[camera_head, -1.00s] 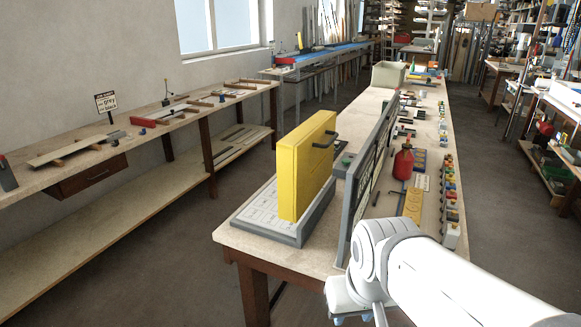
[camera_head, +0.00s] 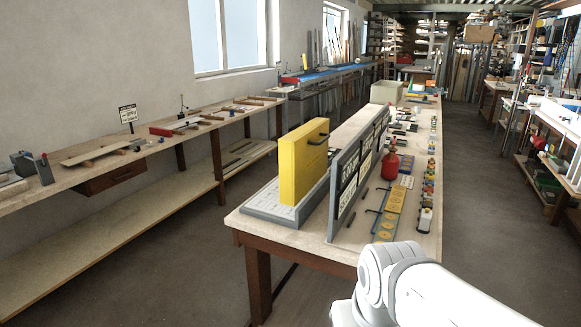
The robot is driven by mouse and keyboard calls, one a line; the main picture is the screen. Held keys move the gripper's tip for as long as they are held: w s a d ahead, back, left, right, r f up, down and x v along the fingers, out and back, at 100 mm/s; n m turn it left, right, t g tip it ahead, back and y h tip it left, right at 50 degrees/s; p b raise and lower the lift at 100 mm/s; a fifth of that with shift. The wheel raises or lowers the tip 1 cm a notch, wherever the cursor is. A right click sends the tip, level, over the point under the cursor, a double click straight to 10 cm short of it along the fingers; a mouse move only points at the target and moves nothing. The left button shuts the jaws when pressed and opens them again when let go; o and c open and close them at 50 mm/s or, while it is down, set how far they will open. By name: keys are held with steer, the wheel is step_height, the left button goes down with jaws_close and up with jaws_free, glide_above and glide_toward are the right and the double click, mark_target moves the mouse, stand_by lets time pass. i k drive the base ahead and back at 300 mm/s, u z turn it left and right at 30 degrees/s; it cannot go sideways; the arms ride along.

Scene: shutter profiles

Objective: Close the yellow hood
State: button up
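The yellow hood (camera_head: 302,160) stands upright, like a thick open lid, at the near left end of the long workbench (camera_head: 333,262). A dark handle (camera_head: 319,138) sits on its right-hand face near the top. Below it is a grey-framed base (camera_head: 266,203) with a light panel, its top exposed on the left side of the hood. My white arm reaches in from the bottom right, in front of the bench's near end. My gripper itself is not visible in the current view.
A grey upright board (camera_head: 346,184) with labels stands just right of the hood. A side bench (camera_head: 75,185) runs along the left wall. The floor between the benches is clear.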

mark_target(303, 151)
steer(key=z, duration=0.15)
steer(key=i, duration=0.9)
steer(key=z, duration=1.1)
steer(key=k, duration=0.95)
steer(key=u, duration=0.45)
steer(key=i, duration=1)
steer(key=u, duration=0.1)
